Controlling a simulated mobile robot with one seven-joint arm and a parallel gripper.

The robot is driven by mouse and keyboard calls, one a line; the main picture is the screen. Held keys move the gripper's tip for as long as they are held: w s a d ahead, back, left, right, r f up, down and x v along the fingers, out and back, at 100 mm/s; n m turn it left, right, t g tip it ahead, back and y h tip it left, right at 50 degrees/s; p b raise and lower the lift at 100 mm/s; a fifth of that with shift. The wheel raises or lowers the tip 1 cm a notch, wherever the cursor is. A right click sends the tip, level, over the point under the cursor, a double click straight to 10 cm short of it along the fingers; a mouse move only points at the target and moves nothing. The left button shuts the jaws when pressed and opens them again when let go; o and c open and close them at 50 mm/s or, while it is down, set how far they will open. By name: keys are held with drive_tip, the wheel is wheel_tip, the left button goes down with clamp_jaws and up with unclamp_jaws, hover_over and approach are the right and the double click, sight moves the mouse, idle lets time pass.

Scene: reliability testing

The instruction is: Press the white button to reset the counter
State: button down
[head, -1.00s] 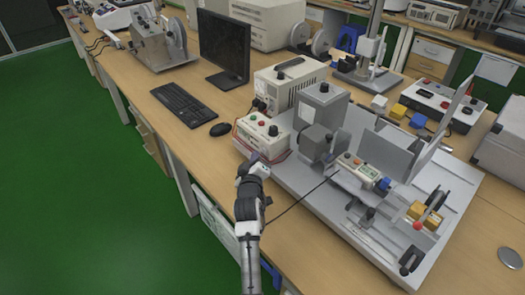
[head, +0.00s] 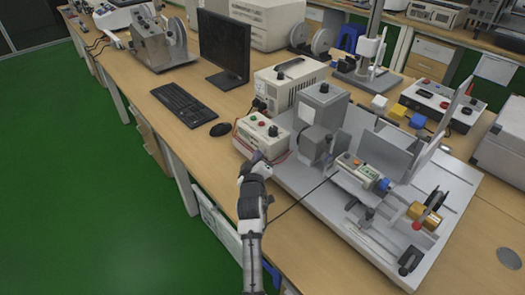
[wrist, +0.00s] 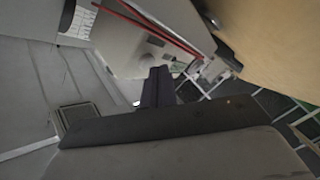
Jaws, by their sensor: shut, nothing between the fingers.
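The counter, seemingly the small box with a greenish display (head: 367,172), sits on the grey test rig, right of the centre of the head view. Its white button is too small to make out. My gripper (head: 256,159) is shut and empty, in front of the cream control box and well left of the counter. In the wrist view, the dark fingers (wrist: 157,86) are together with nothing between them. I cannot clearly identify the counter in the wrist view.
The cream control box (head: 262,136) has coloured buttons and a black knob. A black mouse (head: 221,129) and keyboard (head: 181,104) lie left. Red cables (wrist: 152,25) cross the wrist view.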

drive_tip(key=shift+w+d, duration=0.25)
drive_tip(key=shift+d, duration=0.1)
idle(0.5)
drive_tip(key=shift+a, duration=0.1)
drive_tip(key=shift+s+a, duration=0.5)
drive_tip(key=shift+a, duration=0.1)
drive_tip(key=s+a+b, duration=0.1)
drive_tip(key=a, duration=0.1)
drive_tip(key=s+a+b, duration=0.1)
drive_tip(key=s+a, duration=0.1)
idle(0.5)
idle(0.7)
